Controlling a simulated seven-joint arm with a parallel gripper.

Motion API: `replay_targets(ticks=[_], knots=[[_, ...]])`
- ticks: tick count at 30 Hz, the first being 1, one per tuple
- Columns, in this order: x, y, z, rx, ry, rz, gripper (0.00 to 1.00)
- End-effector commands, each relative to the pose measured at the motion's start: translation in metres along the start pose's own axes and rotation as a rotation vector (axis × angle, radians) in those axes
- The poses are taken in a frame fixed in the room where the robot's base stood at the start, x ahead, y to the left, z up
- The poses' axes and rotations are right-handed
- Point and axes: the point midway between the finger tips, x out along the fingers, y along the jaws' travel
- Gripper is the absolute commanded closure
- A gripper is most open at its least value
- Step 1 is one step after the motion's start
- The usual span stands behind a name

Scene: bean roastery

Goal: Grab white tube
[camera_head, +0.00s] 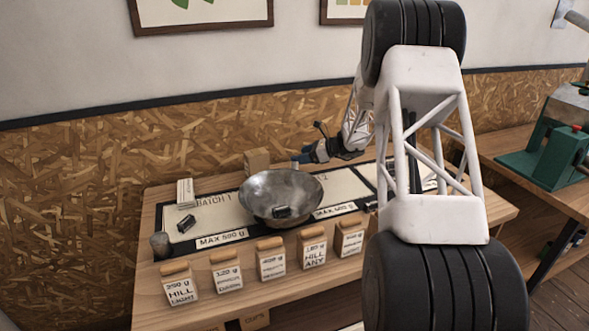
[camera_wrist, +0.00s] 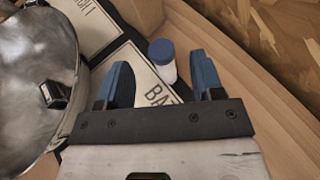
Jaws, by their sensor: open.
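The white tube (camera_wrist: 163,62) with a blue cap shows in the wrist view, standing on the mat close to the "BATCH" lettering. My gripper (camera_wrist: 161,72) is open, and its two blue fingers appear on either side of the tube in the picture. I see no contact between the fingers and the tube, and I cannot tell the height gap. In the head view my gripper (camera_head: 308,156) is behind the metal bowl, over the far side of the table; the tube is mostly hidden there.
A metal bowl (camera_head: 281,197) holding a small dark object (camera_head: 282,212) stands left of my gripper in the wrist view. A cardboard-coloured block (camera_head: 257,160) stands behind the bowl. Several labelled bags (camera_head: 271,262) line the table's front edge. A grey cup (camera_head: 160,244) is at left.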

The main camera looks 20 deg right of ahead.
Motion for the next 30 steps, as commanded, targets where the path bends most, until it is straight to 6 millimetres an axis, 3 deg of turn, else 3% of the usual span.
replay_targets(ticks=[5, 17, 30], knots=[[0.011, 0.000, 0.000, -0.001, 0.000, 0.000, 0.39], [0.015, 0.000, 0.000, -0.001, 0.001, 0.000, 0.39], [0.057, -0.001, -0.001, -0.002, 0.000, 0.002, 0.39]])
